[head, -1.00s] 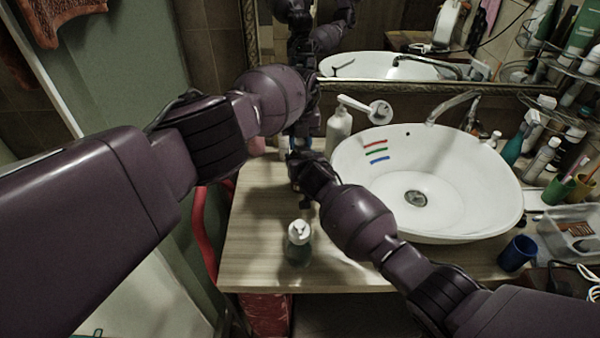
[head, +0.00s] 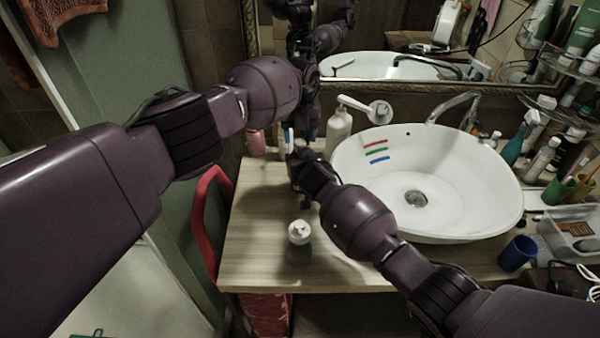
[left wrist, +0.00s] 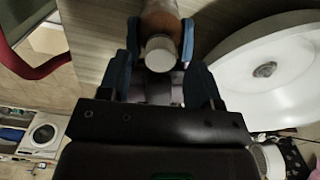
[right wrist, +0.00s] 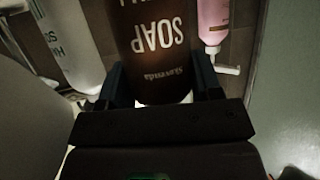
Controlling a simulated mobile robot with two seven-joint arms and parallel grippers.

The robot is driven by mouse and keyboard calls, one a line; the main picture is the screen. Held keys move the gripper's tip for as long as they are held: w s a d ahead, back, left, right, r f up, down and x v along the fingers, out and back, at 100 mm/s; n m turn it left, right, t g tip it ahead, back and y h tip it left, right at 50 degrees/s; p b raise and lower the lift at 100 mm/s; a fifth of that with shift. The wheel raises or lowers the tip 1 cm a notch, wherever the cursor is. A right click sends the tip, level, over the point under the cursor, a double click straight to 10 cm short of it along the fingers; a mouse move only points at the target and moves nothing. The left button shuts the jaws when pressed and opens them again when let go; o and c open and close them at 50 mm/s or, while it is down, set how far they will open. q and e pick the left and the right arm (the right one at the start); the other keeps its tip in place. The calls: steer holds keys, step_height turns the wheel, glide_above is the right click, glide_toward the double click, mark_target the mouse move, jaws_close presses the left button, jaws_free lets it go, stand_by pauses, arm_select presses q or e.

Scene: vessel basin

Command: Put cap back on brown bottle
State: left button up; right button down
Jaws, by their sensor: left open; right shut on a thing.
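The brown bottle (right wrist: 155,50), with "SOAP" lettering, is between the fingers of my right gripper (right wrist: 158,78), which is shut on it. In the left wrist view a round white cap (left wrist: 160,52) shows at the near end of the brown bottle body (left wrist: 160,16). I cannot tell whether it is fully seated. My left gripper (left wrist: 160,38) is open, with one blue finger on each side of the cap. In the head view my arms mostly hide the bottle and cap.
A pump bottle (head: 299,242) stands at the front of the wooden counter (head: 255,215). The white basin (head: 465,190) is to the right, with a blue cup (head: 517,253) beside it. A tall white bottle (head: 338,132) and a pink bottle (head: 256,143) stand at the back.

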arm_select(q)
steer(key=shift+r, duration=1.2)
steer(key=shift+c, duration=0.4)
steer(key=shift+r+n, duration=1.7)
steer(key=shift+r, duration=0.05)
steer(key=shift+f, duration=0.1)
steer(key=shift+f, duration=3.9)
steer(key=shift+c, duration=0.4)
steer(key=c, duration=0.8)
steer(key=shift+m, duration=1.7)
steer(key=shift+c, duration=0.2)
